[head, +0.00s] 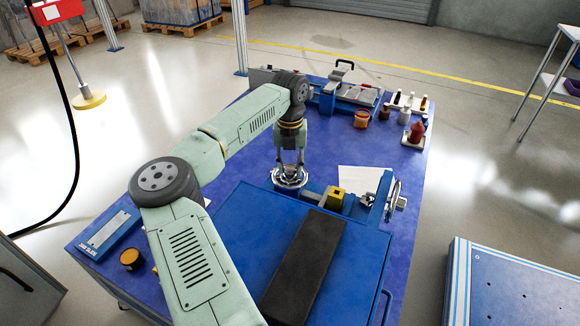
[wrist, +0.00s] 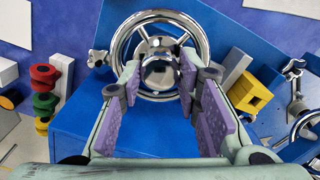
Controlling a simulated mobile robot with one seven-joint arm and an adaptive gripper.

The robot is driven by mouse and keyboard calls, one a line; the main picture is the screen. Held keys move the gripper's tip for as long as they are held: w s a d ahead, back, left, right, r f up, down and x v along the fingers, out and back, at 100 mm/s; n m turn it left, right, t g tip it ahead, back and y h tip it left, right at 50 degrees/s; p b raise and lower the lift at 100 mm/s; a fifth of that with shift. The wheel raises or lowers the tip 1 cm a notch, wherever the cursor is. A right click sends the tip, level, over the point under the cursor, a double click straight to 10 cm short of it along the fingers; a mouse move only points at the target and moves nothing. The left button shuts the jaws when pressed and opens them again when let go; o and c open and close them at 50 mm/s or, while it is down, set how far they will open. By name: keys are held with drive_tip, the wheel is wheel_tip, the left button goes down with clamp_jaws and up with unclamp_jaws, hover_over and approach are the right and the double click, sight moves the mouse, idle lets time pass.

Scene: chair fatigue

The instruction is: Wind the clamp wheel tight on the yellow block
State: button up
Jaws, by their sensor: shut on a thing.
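A chrome handwheel (head: 289,183) with spokes and a round hub stands at the left end of the clamp on the blue bench. In the wrist view the wheel (wrist: 203,42) fills the top middle. My gripper (wrist: 160,78) has its purple-padded fingers on either side of the hub, shut on the wheel; in the head view my gripper (head: 290,162) points down at it. The yellow block (head: 335,199) sits right of the wheel along the clamp; the wrist view shows it (wrist: 250,97) with a dark opening. Contact between clamp jaw and block cannot be made out.
A second chrome wheel (head: 395,199) stands on a blue upright to the right. A black pad (head: 305,265) lies on the blue bench top in front. Red, yellow and green pieces (wrist: 45,95) are at the left in the wrist view. Bottles and a vise stand at the back.

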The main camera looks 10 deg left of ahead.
drive_tip(key=m, duration=0.4)
drive_tip(key=shift+m, duration=0.4)
drive_tip(key=m, duration=0.4)
drive_tip(key=shift+b, duration=0.35)
drive_tip(key=m, duration=0.9)
drive_tip(key=shift+m, duration=0.3)
drive_tip(key=m, duration=0.4)
drive_tip(key=shift+p, duration=0.4)
drive_tip(key=m, duration=0.9)
drive_tip(key=shift+p, duration=0.3)
drive_tip(key=shift+m, duration=2.2)
